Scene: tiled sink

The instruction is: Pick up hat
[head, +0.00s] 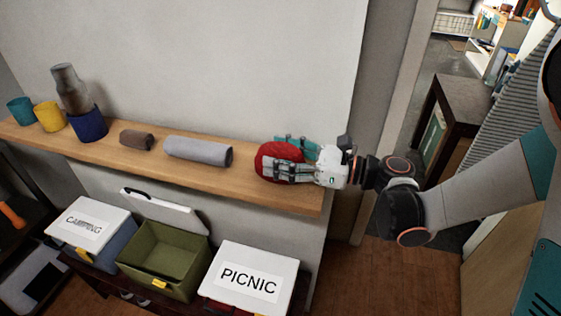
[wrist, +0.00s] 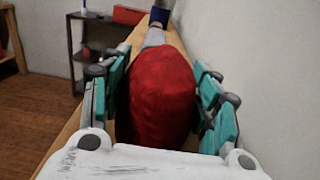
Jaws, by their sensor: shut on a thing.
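The hat is a rounded red thing (head: 268,160) at the right part of the wooden shelf in the head view. It also fills the middle of the wrist view (wrist: 160,92). My gripper (head: 291,160) reaches in from the right and is shut on the hat. In the wrist view its teal finger pads (wrist: 168,100) lie on both sides of the hat. The hat is at the shelf's surface; I cannot tell whether it touches the wood. Its lower side is hidden.
The wooden shelf (head: 245,184) also holds a grey roll (head: 198,151), a brown roll (head: 136,139), and teal, yellow and blue pots (head: 88,126) at the left. Below stand a camping box (head: 88,225), an open green box (head: 160,262) and a picnic box (head: 250,275). A wall runs behind.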

